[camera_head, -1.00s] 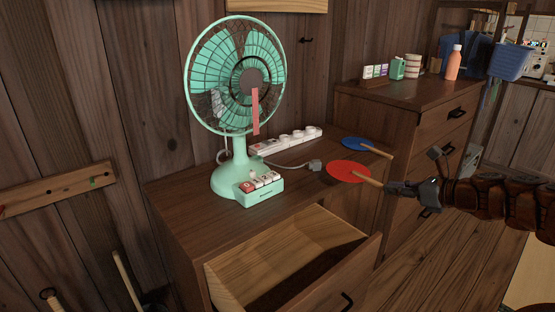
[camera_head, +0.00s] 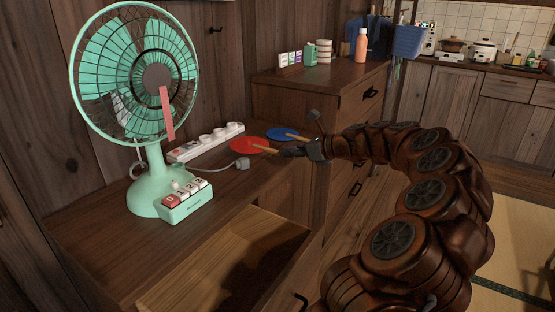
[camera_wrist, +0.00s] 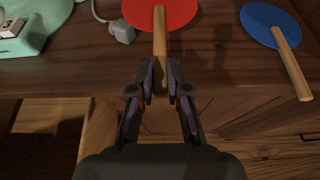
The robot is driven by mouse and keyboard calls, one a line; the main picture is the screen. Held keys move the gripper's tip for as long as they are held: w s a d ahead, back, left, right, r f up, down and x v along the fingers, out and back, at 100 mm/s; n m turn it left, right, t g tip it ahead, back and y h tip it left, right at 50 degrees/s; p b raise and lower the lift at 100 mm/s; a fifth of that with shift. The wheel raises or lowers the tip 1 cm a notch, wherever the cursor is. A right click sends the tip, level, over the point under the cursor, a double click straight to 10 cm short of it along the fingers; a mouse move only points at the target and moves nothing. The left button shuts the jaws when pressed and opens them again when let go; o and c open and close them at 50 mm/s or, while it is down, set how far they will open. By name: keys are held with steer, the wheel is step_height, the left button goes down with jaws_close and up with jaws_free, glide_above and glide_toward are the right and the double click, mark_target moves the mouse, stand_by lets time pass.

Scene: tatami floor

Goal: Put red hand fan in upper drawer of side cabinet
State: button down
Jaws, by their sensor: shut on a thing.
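The red hand fan (camera_head: 249,145) is above or on the top of the side cabinet, its wooden handle pointing toward my gripper (camera_head: 287,152). In the wrist view my gripper (camera_wrist: 160,75) is shut on the handle of the red hand fan (camera_wrist: 152,14). Whether the fan touches the cabinet top is hard to tell. The upper drawer (camera_head: 250,228) of the side cabinet (camera_head: 110,250) is pulled open, and the part of its inside that shows is bare. My gripper is behind and right of the open drawer in the head view.
A blue hand fan (camera_head: 283,134) lies beside the red one. A green electric fan (camera_head: 157,195) stands on the cabinet, with a power strip (camera_head: 205,141) and plug (camera_head: 242,164) near it. A taller chest (camera_head: 340,85) holding bottles stands behind. Tatami floor lies at right.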

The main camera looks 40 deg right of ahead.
steer(key=b, duration=0.1)
glide_above(279, 162)
steer(key=s, duration=0.1)
steer(key=shift+f, duration=0.45)
steer(key=shift+w+r, duration=0.15)
steer(key=shift+w, duration=0.25)
steer(key=shift+f+b, duration=1.2)
steer(key=shift+f, duration=0.65)
steer(key=shift+r, duration=0.1)
steer(key=c, duration=1.1)
jaws_free()
steer(key=shift+c, duration=0.2)
